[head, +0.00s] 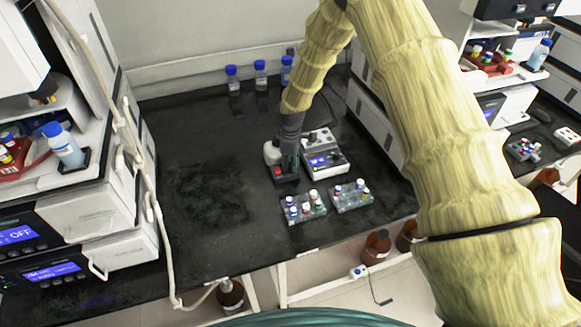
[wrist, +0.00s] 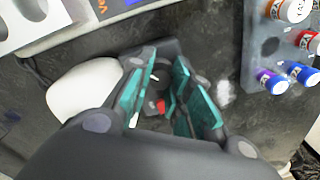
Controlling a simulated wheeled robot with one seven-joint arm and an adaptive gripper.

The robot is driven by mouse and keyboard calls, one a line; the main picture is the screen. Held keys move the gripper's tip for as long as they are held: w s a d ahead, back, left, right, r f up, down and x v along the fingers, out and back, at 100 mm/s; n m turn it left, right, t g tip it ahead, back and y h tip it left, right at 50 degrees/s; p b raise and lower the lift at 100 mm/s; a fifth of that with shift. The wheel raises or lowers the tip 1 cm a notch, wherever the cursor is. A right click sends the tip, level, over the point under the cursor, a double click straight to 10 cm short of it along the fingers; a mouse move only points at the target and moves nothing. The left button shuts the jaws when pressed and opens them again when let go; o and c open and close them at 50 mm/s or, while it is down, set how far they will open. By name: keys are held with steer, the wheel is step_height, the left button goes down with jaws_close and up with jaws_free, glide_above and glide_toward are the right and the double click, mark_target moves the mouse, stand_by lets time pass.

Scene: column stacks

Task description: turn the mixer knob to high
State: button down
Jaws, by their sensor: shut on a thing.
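The mixer (head: 287,180) is a small dark-based device with a white rounded top and a red spot on its front, standing on the black bench. In the wrist view its dark body (wrist: 165,50) lies under my fingers, with the white part (wrist: 85,90) to the left and the red spot between the fingers. My gripper (head: 291,160) comes down onto the mixer from above. In the wrist view its teal-padded fingers (wrist: 166,80) are closed in around a dark part of the mixer. The knob is mostly hidden by the fingers, so its setting cannot be read.
A white device with a lit display (head: 326,161) stands close on the right. Two vial racks (head: 303,207) (head: 350,196) stand in front. Several blue-capped bottles (head: 260,75) stand at the back. The bench left of the mixer is clear.

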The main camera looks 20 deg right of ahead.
steer(key=m+b, duration=0.1)
steer(key=m, duration=0.3)
steer(key=shift+w+m+b, duration=0.15)
steer(key=shift+m+b, duration=0.15)
steer(key=shift+r+m+b, duration=0.1)
steer(key=shift+m+b, duration=0.4)
steer(key=shift+m, duration=1.4)
steer(key=c, duration=1.5)
jaws_free()
steer(key=shift+c, duration=0.2)
step_height(320, 180, up, 12)
